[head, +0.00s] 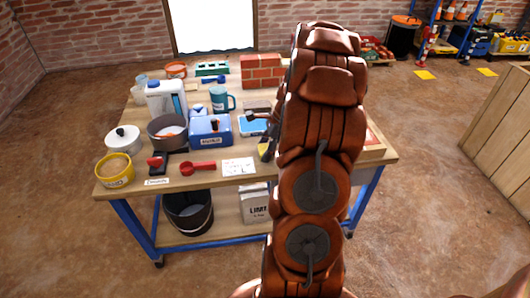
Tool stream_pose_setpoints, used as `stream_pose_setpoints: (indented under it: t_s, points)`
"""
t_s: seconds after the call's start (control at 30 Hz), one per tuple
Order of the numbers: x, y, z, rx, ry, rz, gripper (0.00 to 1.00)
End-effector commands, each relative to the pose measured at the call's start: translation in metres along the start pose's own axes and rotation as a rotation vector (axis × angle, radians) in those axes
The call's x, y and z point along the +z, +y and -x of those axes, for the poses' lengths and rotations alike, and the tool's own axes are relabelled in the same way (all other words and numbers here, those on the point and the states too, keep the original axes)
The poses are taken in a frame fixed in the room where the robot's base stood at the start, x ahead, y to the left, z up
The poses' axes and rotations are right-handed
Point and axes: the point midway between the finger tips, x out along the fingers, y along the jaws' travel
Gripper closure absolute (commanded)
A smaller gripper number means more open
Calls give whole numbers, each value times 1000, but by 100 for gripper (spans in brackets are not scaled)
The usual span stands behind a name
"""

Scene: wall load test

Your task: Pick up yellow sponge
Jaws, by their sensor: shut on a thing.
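My arm's orange-brown links cover the right part of the workbench and hide most of my gripper. Dark parts of my gripper (262,146) show just left of the arm, above the bench top near its front. A small yellow patch, which looks like the yellow sponge (269,150), shows against these dark parts. My gripper appears shut on it. The rest of the sponge is hidden, and I cannot tell whether it touches the bench.
The workbench (217,180) holds a blue box (210,131), a white jug (166,100), a teal mug (221,99), a red scoop (198,168), a yellow tub (115,170) and a brick block (262,71). A black bucket (188,213) stands on the lower shelf. The floor at left is clear.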

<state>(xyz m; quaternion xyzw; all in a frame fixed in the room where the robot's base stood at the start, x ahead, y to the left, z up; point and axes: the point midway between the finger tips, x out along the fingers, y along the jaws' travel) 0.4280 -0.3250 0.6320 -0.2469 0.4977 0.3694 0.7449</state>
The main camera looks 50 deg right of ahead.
Motion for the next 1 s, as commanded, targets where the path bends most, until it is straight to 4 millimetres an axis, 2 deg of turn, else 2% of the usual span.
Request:
stream_pose_setpoints:
  t_s: [0.37, 0.67, 1.0]
  points:
    - [2, 0, 5, 0, 0, 0, 62]
    - [13, -1, 33, -3, 1, 1, 62]
    - [17, 32, 34, 4, -2, -1, 62]
